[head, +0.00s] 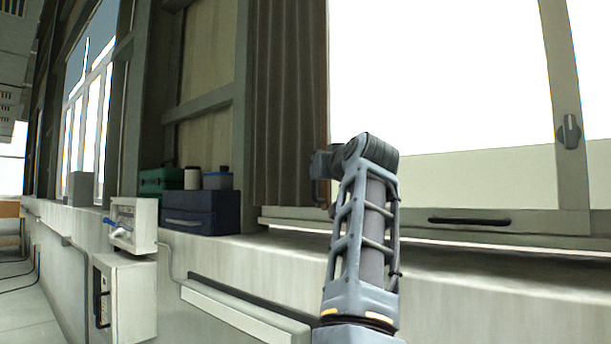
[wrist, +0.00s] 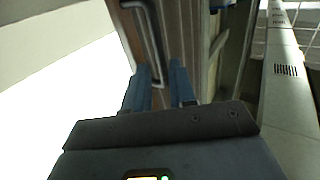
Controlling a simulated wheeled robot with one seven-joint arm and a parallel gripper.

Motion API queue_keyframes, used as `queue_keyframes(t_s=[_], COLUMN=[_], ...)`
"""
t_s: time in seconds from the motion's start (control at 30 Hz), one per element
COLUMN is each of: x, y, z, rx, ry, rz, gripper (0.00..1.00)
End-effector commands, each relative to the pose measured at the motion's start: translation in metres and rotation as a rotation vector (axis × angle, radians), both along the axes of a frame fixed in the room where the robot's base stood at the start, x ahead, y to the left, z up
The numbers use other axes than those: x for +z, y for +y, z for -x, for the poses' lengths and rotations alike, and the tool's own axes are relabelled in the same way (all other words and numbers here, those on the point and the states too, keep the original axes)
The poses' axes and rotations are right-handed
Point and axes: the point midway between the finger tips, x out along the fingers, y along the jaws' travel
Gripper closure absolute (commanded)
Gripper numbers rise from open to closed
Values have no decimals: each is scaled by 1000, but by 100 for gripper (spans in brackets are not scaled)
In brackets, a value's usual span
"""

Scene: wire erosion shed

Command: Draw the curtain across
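The brown pleated curtain (head: 288,110) hangs bunched at the left side of the bright window, leaving most of the glass uncovered. It also shows in the wrist view (wrist: 183,40). A pale metal pull handle (wrist: 150,42) runs along the curtain's edge in the wrist view. My gripper (wrist: 161,72) points at the curtain edge, its two blue fingers apart. The lower end of the handle shows in the gap between them; I cannot tell whether they touch it. In the head view my gripper (head: 322,165) is at the curtain's right edge, partly hidden by my wrist.
A window latch (head: 569,130) and a dark handle (head: 468,221) are on the frame at right. On the sill left of the curtain stand a dark blue box (head: 202,213), a green box (head: 160,180) and small containers. A white wall box (head: 127,295) is below.

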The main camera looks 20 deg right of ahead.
Motion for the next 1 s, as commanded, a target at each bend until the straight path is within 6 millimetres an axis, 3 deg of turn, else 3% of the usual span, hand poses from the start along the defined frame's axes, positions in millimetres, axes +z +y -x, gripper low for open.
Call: queue_keyframes(t_s=[0.17,0.6,1.0], x=[2,2,0], y=[1,2,3], z=[-12,-67,-78], rx=[1,1,0], ry=[2,1,0], rz=[-1,-1,0], gripper=[75,75,75])
